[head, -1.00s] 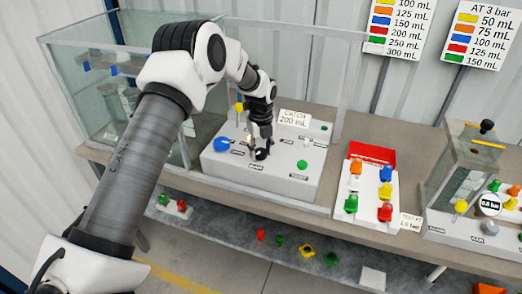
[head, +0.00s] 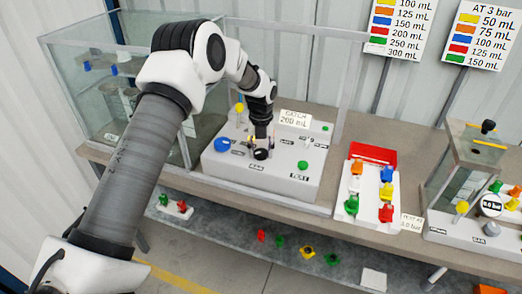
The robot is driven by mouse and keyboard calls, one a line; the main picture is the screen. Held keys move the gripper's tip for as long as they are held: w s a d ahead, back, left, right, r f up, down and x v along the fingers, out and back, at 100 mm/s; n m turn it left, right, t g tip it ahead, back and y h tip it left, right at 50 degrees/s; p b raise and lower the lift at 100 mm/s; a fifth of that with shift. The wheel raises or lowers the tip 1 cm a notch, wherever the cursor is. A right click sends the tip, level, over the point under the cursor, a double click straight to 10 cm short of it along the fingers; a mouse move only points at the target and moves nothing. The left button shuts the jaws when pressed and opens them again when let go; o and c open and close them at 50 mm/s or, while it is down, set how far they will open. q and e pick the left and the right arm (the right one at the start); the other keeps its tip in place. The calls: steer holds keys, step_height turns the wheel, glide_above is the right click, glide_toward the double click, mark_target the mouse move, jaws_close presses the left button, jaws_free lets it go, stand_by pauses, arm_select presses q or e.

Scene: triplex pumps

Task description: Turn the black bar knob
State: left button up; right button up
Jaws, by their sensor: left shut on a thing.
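The black bar knob (head: 261,155) sits on the sloping top of the white console (head: 225,165), in the middle of the head view. My left gripper (head: 259,146) points down at the knob from above and is shut on it. The fingers and wrist partly hide the knob, so its bar's exact angle is hard to tell. My right gripper is not in view.
A blue knob (head: 222,144), a yellow knob (head: 239,107) and a green button (head: 303,165) are near on the console. Clear panels surround it. A white rack (head: 371,190) with coloured fittings stands right. Loose coloured parts lie on the lower shelf (head: 225,222).

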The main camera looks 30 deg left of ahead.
mark_target(261, 153)
arm_select(q)
steer(key=shift+s+f, duration=0.15)
steer(key=shift+f, duration=0.05)
steer(key=o, duration=1.1)
steer(key=shift+o, duration=0.2)
steer(key=shift+r, duration=0.1)
steer(key=shift+r, duration=0.15)
steer(key=shift+r, duration=0.35)
step_height(261, 153, up, 11)
